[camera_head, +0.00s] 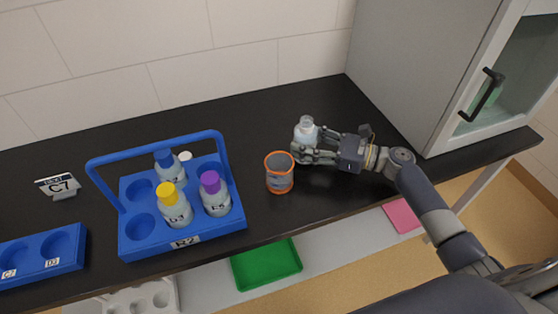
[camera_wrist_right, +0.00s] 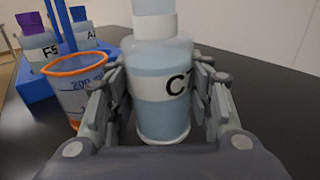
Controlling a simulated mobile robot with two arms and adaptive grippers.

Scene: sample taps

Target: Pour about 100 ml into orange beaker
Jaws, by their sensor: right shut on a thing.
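The orange beaker (camera_head: 280,174) is a clear cup with an orange rim and base, standing upright on the black bench. It also shows at the left of the wrist view (camera_wrist_right: 77,88), with a "200" mark; I cannot tell whether it holds liquid. My right gripper (camera_head: 304,155) is shut on a clear bottle (camera_head: 306,132), just right of and behind the beaker. In the wrist view the bottle (camera_wrist_right: 163,85) is upright between the fingers, with pale blue liquid and a label starting with "C". Its mouth is out of that view. My left gripper is not in view.
A blue carrier (camera_head: 133,247) with a tall handle, labelled R2, holds bottles with blue, yellow and purple caps. A grey cabinet (camera_head: 408,80) stands at right. Bench behind the beaker is clear.

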